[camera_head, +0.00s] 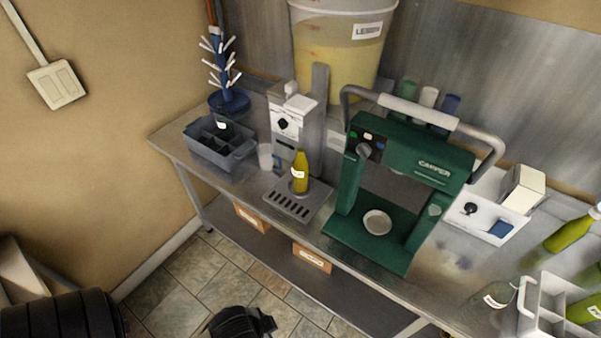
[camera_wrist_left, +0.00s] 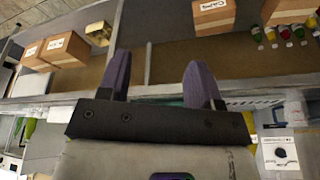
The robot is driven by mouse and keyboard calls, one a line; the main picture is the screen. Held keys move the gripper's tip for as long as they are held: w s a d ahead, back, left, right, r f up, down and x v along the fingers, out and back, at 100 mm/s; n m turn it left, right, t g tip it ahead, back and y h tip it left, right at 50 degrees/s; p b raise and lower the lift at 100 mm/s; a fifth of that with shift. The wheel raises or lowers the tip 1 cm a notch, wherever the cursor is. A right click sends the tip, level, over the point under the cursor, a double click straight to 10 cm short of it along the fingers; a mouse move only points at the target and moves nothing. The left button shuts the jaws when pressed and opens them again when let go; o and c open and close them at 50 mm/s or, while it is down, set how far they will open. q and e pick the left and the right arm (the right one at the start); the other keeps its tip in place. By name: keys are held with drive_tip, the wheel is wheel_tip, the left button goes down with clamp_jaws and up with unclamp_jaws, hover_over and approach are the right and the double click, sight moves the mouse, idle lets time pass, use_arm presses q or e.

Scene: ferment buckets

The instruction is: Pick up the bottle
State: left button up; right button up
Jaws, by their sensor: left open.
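A yellow-green bottle (camera_head: 300,172) with a white label stands upright on the drip tray of the white filling machine (camera_head: 290,118) in the head view. Other green bottles are at the right: one lies tilted or stands (camera_head: 570,234) near the edge, and another (camera_head: 584,308) is in a white crate (camera_head: 546,300). My left gripper (camera_wrist_left: 160,78) is open in the left wrist view, with its two purple fingers apart and nothing between them. No bottle is near its fingers there. My right gripper is not seen.
A green capping machine (camera_head: 400,180) stands right of the bottle. A grey divided bin (camera_head: 218,145) and blue drying tree (camera_head: 228,98) stand left. A lidded bucket (camera_head: 340,50) is behind. Cardboard boxes (camera_wrist_left: 214,16) sit on shelving. The tiled floor in front is partly clear.

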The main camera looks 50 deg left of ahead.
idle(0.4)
use_arm(q)
drive_tip(key=o, duration=0.6)
drive_tip(key=shift+o, duration=0.2)
